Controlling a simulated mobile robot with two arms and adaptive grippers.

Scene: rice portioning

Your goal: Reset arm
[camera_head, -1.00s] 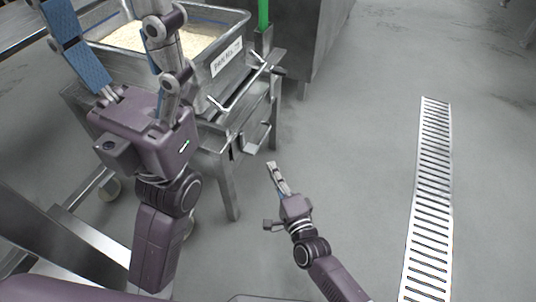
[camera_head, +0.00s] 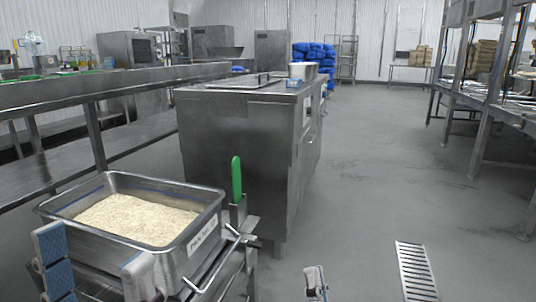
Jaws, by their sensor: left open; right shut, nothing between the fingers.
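My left gripper (camera_head: 97,270) is at the lower left, in front of the near side of a metal pan of rice (camera_head: 205,250). Its two blue-padded fingers stand wide apart with nothing seen between them. My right gripper (camera_head: 316,284) is at the bottom edge, over the floor to the right of the pan's stand. Its fingers are together and empty. Most of both arms is out of view.
A green handle (camera_head: 237,180) stands upright at the pan's right corner. A steel cabinet (camera_head: 245,150) is behind the pan. Long steel benches run along the left. The floor (camera_head: 375,190) is open to the right, with a drain grate (camera_head: 415,270).

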